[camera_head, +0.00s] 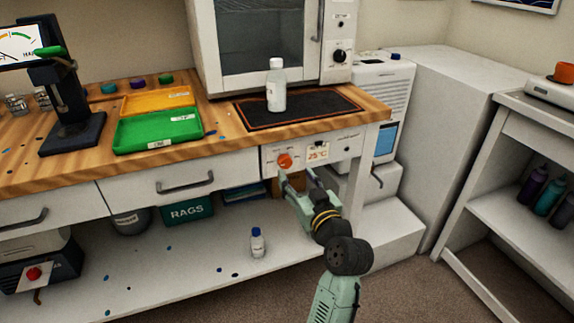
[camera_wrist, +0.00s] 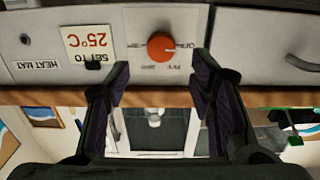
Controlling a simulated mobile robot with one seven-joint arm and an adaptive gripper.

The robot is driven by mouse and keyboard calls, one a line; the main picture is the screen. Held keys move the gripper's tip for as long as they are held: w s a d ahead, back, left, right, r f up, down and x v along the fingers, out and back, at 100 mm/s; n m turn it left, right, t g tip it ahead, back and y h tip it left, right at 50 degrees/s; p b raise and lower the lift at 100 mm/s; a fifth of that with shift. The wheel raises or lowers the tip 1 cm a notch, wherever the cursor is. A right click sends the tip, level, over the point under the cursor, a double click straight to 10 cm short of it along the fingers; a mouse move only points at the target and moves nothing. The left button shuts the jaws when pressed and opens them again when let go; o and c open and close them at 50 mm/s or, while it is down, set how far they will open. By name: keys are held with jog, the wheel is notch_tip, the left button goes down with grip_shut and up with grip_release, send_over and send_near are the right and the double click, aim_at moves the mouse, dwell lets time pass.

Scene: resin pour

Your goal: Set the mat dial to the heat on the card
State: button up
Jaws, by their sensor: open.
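The mat dial is an orange knob (camera_head: 285,161) on a pale control panel under the bench's front edge; it also shows in the wrist view (camera_wrist: 161,46), upside down, with markings around it too small to read surely. The card (camera_head: 318,152) beside it reads "SET TO 25°C" in the wrist view (camera_wrist: 88,46).
A white cabinet (camera_head: 262,40) with a glass door stands behind the mat. Green (camera_head: 158,134) and orange (camera_head: 157,101) trays sit left on the bench. A drawer handle (camera_head: 186,184) sticks out left of the panel. A small blue-capped bottle (camera_head: 257,243) stands on the lower shelf.

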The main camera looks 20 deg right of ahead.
aim_at(286, 163)
jog(key=w+p, duration=0.1)
jog(key=w, duration=0.5)
jog(key=shift+a, duration=0.15)
jog(key=shift+c, duration=0.2)
jog(key=c, duration=1.1)
